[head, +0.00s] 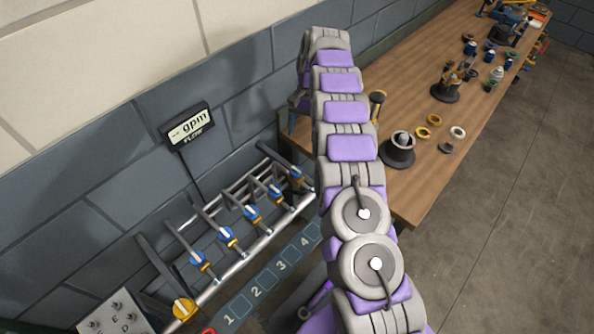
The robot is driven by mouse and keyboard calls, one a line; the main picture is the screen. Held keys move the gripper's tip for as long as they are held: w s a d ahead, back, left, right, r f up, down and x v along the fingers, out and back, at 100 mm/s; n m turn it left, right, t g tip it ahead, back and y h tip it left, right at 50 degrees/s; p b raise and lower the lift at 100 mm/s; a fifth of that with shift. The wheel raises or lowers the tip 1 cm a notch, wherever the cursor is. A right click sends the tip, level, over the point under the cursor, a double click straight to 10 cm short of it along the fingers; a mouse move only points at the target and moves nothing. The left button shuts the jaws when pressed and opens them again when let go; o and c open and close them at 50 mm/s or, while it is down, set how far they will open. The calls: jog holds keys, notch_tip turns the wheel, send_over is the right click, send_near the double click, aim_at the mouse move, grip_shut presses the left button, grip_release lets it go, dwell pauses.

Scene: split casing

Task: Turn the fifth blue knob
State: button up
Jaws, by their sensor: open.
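A row of blue knobs with white and orange marks runs along a pipe rack by the wall. Counted from the numeral 1 end, the first blue knob (197,258) is nearest, then the second (226,236), third (251,213) and fourth (275,192). The fifth blue knob (295,173) is farthest, just left of my arm. My purple and grey arm rises through the middle of the view and bends down at its far end. My gripper cannot be made out; its place behind the arm is hidden.
A yellow knob (183,308) sits at the near end. Floor tiles (256,291) numbered 1 to 4 show beside the rack. A "gpm" flow display (188,126) hangs on the wall. A wooden bench (410,65) with loose parts stands right of my arm; floor beyond is clear.

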aim_at(296, 168)
jog(key=b+x, duration=0.3)
jog(key=x, duration=1)
jog(key=shift+s+a, duration=0.2)
jog(key=shift+s, duration=0.05)
jog(key=c, duration=1)
